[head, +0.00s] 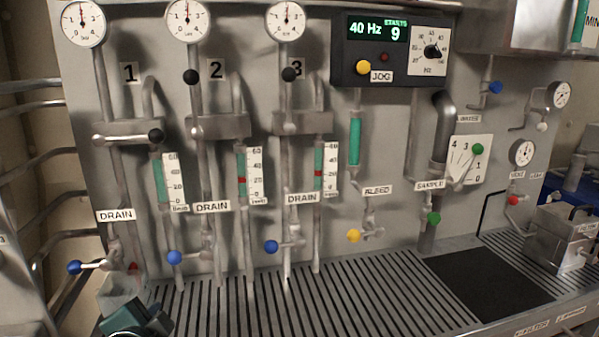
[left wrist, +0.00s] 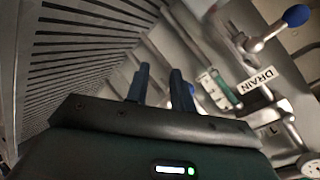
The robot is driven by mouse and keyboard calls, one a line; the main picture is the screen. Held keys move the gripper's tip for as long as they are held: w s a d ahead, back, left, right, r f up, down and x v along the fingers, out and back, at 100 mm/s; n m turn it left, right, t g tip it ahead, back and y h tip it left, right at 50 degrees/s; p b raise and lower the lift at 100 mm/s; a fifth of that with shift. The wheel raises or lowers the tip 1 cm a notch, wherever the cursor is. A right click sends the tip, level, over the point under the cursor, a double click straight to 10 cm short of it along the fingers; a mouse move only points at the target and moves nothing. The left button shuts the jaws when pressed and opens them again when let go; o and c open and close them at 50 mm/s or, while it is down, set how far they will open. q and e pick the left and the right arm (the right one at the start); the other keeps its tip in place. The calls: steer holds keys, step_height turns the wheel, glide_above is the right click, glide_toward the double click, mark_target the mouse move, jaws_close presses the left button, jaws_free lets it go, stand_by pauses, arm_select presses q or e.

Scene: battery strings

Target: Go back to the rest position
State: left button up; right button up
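My left gripper (head: 136,318) shows at the bottom left edge of the head view, low in front of the slatted tray. In the left wrist view its two dark blue fingers (left wrist: 161,85) stand apart with a gap between them, and I see nothing held. The gripper is clear of the blue drain knob (head: 74,267), which is up and to the left of it in the head view. My right gripper is in neither view.
A grey panel (head: 390,120) carries gauges, valves, sight tubes and a control box (head: 389,50). A metal box (head: 560,240) stands at the right.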

arm_select(q)
steer(key=s+d+f+n+g+h, duration=0.15)
steer(key=s+f+n+g, duration=0.25)
steer(key=s+f, duration=0.6)
steer(key=s+d+f+n+g+h, duration=0.15)
steer(key=s+f+n+g, duration=0.3)
steer(key=s+f, duration=0.6)
steer(key=w+d+f+m+t+h+p, duration=0.1)
steer(key=w+d+f+m+t+h, duration=0.1)
steer(key=w+d+t, duration=0.2)
steer(key=d+t, duration=0.2)
steer(key=shift+d+t+h, duration=0.3)
steer(key=shift+d+t, duration=0.05)
steer(key=shift+d, duration=0.05)
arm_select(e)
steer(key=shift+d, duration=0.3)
